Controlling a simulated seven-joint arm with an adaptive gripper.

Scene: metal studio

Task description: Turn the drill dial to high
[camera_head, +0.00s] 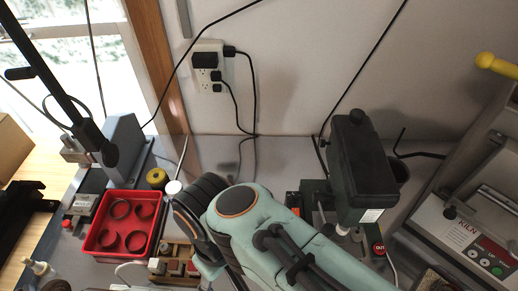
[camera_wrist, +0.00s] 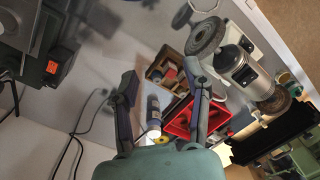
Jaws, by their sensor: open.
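The black drill press (camera_head: 358,165) stands at the back, right of my arm in the head view. A dark machine body (camera_wrist: 38,42) with an orange label fills the upper left of the wrist view and appears to be the drill. I cannot make out its dial or setting in either view. My gripper (camera_wrist: 162,70) is open, with its two fingers wide apart and nothing between them. The fingers are apart from the drill, which lies left of them in the wrist view. In the head view, my arm hides the gripper's fingers.
A red tray (camera_head: 88,243) with dark rings is at left, near a yellow roll (camera_head: 157,177). A wooden block holder (camera_head: 174,268) is beside my arm. A kiln (camera_head: 465,235) is at right. A bench grinder (camera_wrist: 243,72) shows in the wrist view. Cables hang along the wall.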

